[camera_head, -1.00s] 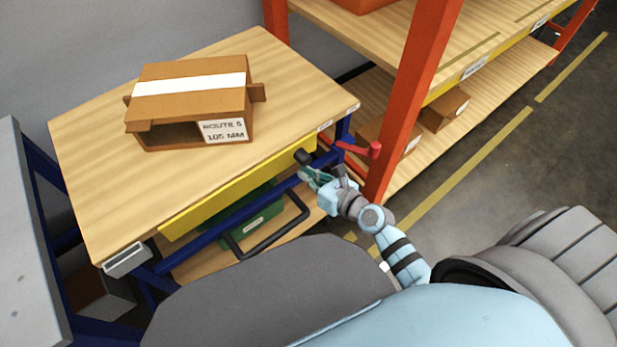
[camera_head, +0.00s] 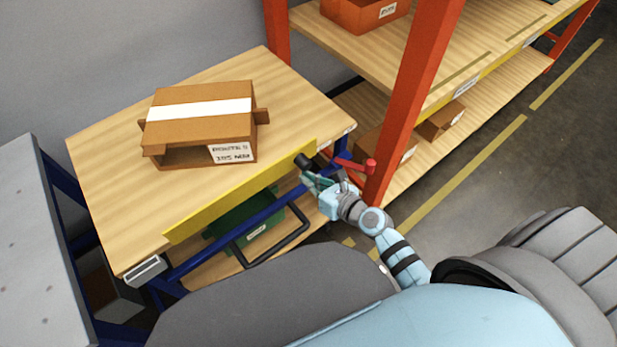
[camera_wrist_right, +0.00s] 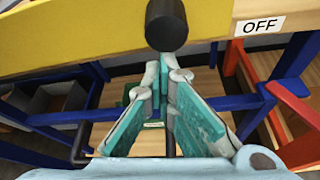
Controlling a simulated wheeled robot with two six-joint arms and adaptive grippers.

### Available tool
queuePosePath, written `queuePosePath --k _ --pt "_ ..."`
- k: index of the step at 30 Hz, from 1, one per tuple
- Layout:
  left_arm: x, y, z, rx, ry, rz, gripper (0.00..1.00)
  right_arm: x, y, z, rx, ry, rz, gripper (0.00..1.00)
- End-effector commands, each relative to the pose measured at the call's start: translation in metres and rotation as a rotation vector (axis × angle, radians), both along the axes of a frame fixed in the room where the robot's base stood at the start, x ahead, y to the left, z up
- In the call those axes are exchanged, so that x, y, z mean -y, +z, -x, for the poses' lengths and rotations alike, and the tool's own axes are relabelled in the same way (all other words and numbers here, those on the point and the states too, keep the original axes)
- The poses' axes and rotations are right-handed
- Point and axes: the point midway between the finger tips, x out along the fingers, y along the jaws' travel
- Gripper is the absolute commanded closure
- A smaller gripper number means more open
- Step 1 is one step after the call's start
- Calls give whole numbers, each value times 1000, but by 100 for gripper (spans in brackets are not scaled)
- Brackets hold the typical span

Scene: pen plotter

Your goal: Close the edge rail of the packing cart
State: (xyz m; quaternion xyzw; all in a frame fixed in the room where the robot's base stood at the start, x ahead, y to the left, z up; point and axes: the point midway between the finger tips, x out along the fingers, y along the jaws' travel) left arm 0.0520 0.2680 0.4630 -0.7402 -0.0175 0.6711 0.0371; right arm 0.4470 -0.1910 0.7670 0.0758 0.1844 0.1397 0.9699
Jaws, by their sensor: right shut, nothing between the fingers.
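The packing cart (camera_head: 215,102) has a wooden top and a blue frame. Its yellow edge rail (camera_head: 232,198) runs along the front edge, and its upper edge stands about level with or slightly over the tabletop. A black knob (camera_head: 303,160) sits at the rail's right end; it also shows in the right wrist view (camera_wrist_right: 166,25) against the yellow rail (camera_wrist_right: 80,35). My right gripper (camera_head: 311,178) is shut and empty just below the knob. In the wrist view its teal-padded fingers (camera_wrist_right: 163,72) point up at the knob's underside; contact is unclear. My left gripper is out of view.
A brown carton (camera_head: 200,122) sits on the cart top. A red lever (camera_head: 357,165) lies right of the gripper, near the orange shelf post (camera_head: 415,95). A black handle (camera_head: 285,243) and green bin (camera_head: 243,225) are below. An OFF label (camera_wrist_right: 260,25) is beside the knob.

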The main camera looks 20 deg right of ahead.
Motion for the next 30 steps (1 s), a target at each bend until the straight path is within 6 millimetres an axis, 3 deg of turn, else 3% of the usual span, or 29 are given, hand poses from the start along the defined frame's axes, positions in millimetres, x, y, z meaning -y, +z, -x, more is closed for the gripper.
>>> queuePosePath --k 1,7,11,14,17,22,26,30 --pt "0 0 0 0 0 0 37 1 10 -7 26 -7 -3 100" --pt "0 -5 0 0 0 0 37 0 4 -7 25 -7 -3 100" --pt "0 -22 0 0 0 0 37 -3 -17 -6 19 -4 -4 100" --pt "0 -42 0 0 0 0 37 -8 -45 -4 9 1 -4 100" --pt "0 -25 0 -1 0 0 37 1 -28 25 2 3 0 100" --pt "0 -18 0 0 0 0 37 15 -13 68 0 4 0 100" --pt "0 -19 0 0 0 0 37 21 -9 85 0 4 -2 100" --pt "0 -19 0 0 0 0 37 22 -7 89 1 3 -2 100"
